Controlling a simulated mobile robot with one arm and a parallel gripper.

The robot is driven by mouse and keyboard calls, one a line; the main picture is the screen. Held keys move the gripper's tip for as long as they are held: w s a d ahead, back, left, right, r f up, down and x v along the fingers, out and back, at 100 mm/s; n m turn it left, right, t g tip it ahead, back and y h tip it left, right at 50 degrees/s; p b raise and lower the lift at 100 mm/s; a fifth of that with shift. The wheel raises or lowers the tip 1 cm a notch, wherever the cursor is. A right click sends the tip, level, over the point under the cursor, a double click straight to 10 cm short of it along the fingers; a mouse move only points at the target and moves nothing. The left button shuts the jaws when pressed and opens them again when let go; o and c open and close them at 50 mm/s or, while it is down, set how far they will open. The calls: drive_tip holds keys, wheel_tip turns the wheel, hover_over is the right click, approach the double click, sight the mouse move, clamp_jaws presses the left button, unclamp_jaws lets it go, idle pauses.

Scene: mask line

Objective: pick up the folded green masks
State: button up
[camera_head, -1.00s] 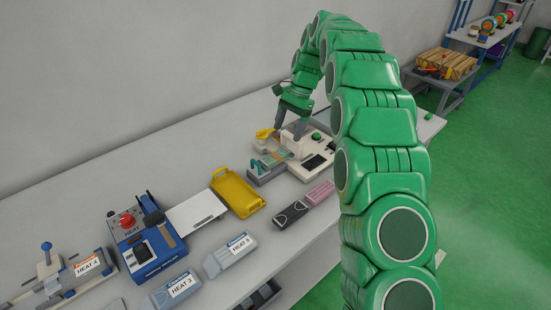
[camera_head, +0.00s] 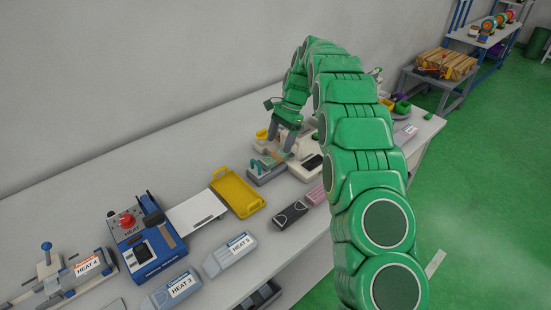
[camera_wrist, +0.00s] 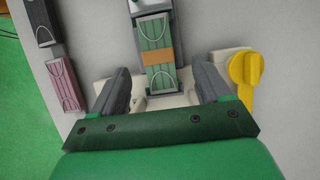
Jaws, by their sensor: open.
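The folded green masks (camera_wrist: 152,32) form a bundle with an orange band around the middle and pale ear loops at the ends. They lie in a narrow grey holder (camera_wrist: 138,58), which also shows in the head view (camera_head: 262,178). My gripper (camera_wrist: 163,72) is open and empty, with its two dark fingers spread on either side of the near end of the bundle in the wrist view. I cannot tell how high the fingertips are above it. In the head view my gripper (camera_head: 280,143) is over the holder and partly hides the masks.
A white machine (camera_head: 308,166) stands close to the holder, with a yellow knob (camera_wrist: 246,76) to the right in the wrist view. A pink bundle (camera_wrist: 66,86) and a black bundle (camera_wrist: 40,22) lie left of the holder there. A yellow tray (camera_head: 237,193) and blue press (camera_head: 145,240) stand further left.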

sight(276, 155)
drive_tip(key=shift+d+x, duration=0.15)
drive_tip(key=shift+x, duration=1)
drive_tip(key=shift+d+x, duration=0.15)
drive_tip(key=shift+x, duration=1)
drive_tip(key=shift+w+f, duration=0.1)
drive_tip(key=shift+f, duration=0.05)
drive_tip(key=shift+c, duration=0.4)
drive_tip(key=c, duration=1.1)
drive_tip(key=shift+c, duration=0.2)
